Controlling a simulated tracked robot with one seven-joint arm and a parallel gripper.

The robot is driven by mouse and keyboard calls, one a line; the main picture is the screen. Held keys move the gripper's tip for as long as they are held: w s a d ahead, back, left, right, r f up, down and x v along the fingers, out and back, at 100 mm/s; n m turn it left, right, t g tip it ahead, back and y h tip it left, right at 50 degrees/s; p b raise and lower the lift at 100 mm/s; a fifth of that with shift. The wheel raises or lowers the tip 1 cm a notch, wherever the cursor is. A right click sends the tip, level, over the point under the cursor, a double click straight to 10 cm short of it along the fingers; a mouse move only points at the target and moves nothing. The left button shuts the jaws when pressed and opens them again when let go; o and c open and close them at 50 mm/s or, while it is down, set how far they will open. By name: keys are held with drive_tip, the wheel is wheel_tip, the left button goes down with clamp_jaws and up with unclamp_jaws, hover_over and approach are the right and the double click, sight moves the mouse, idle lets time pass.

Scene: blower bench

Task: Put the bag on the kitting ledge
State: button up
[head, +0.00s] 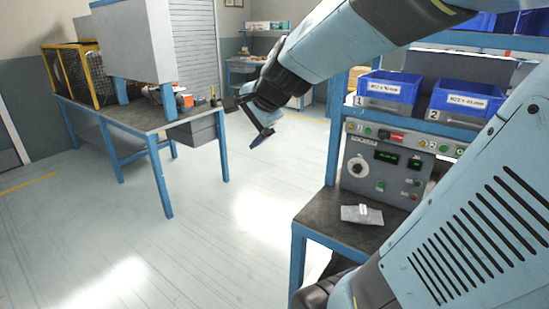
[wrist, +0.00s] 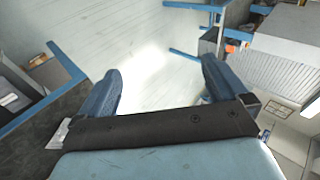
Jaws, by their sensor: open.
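A small grey bag (head: 362,214) with a white label lies flat on the dark top of the blue-framed bench at the right, in front of the control panel. My gripper (head: 246,120) is in the air to the left of this bench and well above the floor, far from the bag. In the wrist view my gripper (wrist: 160,70) has its two blue fingers wide apart with nothing between them. A pale scrap at the left of the wrist view may be the bag, but I cannot tell. No surface is clearly marked as the kitting ledge.
A grey control panel (head: 385,170) stands behind the bag. Blue bins (head: 390,88) numbered 1 and 2 sit on a shelf above it. Another bench (head: 125,115) with a grey machine stands at the left. Open floor (head: 210,220) lies between the benches.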

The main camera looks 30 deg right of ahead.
drive_tip(key=s+f+n+g+h, duration=0.1)
drive_tip(key=s+n+g+h, duration=0.1)
drive_tip(key=s+n, duration=1.1)
drive_tip(key=s+g, duration=0.1)
drive_tip(key=s, duration=0.2)
drive_tip(key=shift+f, duration=0.3)
drive_tip(key=shift+s, duration=0.1)
